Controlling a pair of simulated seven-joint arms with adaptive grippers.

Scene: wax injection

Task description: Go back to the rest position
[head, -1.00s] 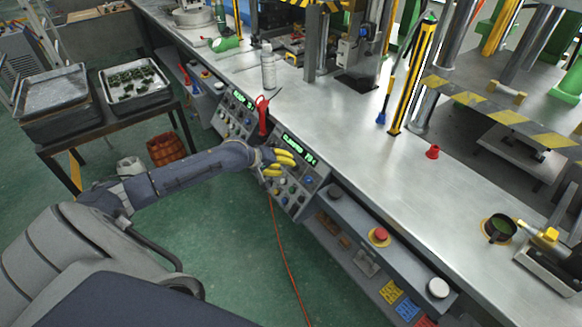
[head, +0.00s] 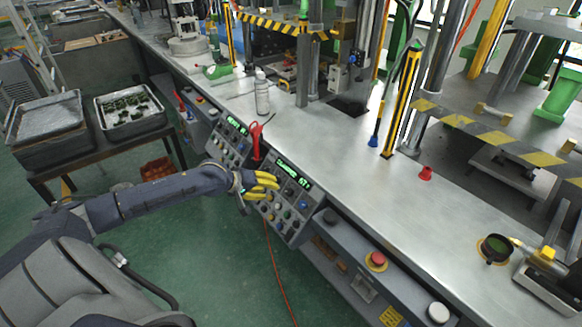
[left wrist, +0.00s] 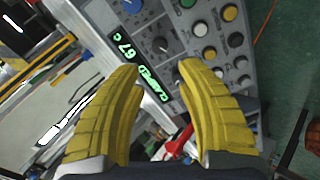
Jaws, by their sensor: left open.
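My left gripper (head: 262,185) has yellow fingers and hangs in front of the control panel (head: 283,203) with the lit green "CLAMPED" display. In the left wrist view the two yellow fingers (left wrist: 160,85) are spread apart with nothing between them. Beyond them that view shows the panel's display (left wrist: 141,73), dark knobs and several round buttons (left wrist: 208,52). I cannot tell from these views whether a fingertip touches the panel. My right gripper is not in view.
A metal bench (head: 330,140) carries a spray bottle (head: 262,92), a red-handled tool (head: 256,140) and a red cap (head: 425,173). A yellow-black post (head: 402,98) rises behind. A cart with trays (head: 128,108) stands at the left. Green floor (head: 215,262) lies open below my arm.

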